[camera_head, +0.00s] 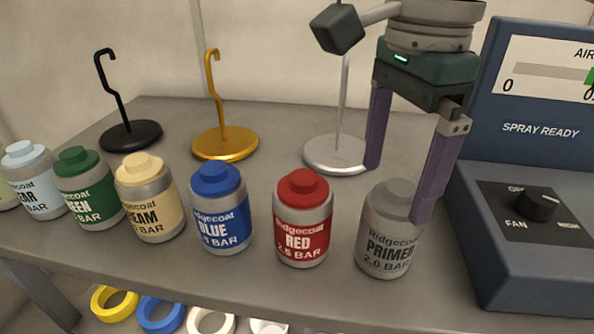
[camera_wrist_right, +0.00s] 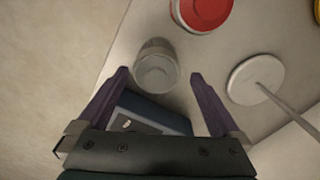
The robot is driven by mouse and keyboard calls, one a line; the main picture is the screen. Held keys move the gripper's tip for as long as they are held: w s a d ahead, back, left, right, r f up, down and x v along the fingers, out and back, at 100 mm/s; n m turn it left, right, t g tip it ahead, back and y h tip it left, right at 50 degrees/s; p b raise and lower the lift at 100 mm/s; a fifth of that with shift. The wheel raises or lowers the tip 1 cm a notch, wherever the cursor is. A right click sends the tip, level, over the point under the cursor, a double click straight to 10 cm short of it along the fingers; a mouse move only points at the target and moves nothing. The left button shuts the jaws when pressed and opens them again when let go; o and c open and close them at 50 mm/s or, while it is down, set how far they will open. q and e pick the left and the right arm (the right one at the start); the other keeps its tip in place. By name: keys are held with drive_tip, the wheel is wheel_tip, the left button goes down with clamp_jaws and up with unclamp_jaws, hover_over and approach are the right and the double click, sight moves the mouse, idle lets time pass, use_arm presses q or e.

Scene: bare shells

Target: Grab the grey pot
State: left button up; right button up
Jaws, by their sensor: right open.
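The grey pot (camera_head: 390,236), labelled PRIMER 2.0 BAR, stands upright at the right end of a row of pots on the grey table (camera_head: 265,268). My right gripper (camera_head: 396,195) is open, pointing down, with its purple fingers above and around the far side of the grey pot; one finger partly covers the pot's right side. In the right wrist view the grey pot (camera_wrist_right: 156,68) shows just ahead of the gap between the open fingertips (camera_wrist_right: 158,75), nearer the left one. Nothing is held. My left gripper is not in view.
The red pot (camera_head: 302,218) stands just left of the grey one, then the blue pot (camera_head: 220,208) and several others. A blue spray unit (camera_head: 530,262) stands close on the right. Behind are a white hook stand (camera_head: 336,155), a gold one (camera_head: 225,143) and a black one (camera_head: 131,135).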

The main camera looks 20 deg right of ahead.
sight(395, 187)
wheel_tip(395, 187, down, 3)
drive_tip(key=shift+s+d+f, duration=0.1)
drive_tip(key=f, duration=0.2)
drive_tip(key=f+b, duration=0.1)
drive_tip(key=shift+s+d+f, duration=0.2)
drive_tip(key=shift+d+f, duration=0.15)
drive_tip(key=shift+d, duration=0.05)
drive_tip(key=shift+f, duration=0.55)
drive_tip(key=shift+a, duration=0.1)
drive_tip(key=c, duration=1.5)
drive_tip(key=shift+w+r, duration=0.1)
